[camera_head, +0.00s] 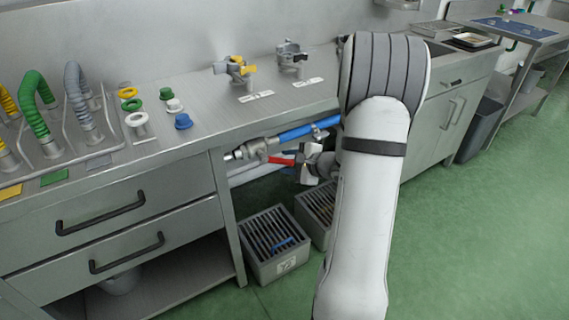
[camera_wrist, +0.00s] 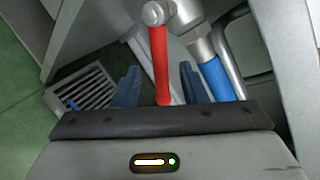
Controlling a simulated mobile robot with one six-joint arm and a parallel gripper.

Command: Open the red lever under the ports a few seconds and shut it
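The red lever (camera_head: 283,161) sits on a metal valve (camera_head: 256,149) below the bench edge, with a blue pipe (camera_head: 296,132) running right from the valve. In the head view the lever points right, roughly along the pipe. My gripper (camera_head: 306,163) is at the lever's free end, partly hidden by my arm. In the wrist view the red lever (camera_wrist: 159,60) reaches down between the two blue-grey fingers of my gripper (camera_wrist: 158,86), with a gap on each side. The fingers are open. The blue pipe (camera_wrist: 216,79) passes beside the right finger.
Two grated boxes stand on the floor below, the nearer one (camera_head: 270,245) with a blue item on its grate. Drawers with black handles (camera_head: 100,212) are left. Two fittings, one with yellow (camera_head: 235,68), and coloured caps (camera_head: 183,121) are on the bench. Green floor (camera_head: 470,220) is free at right.

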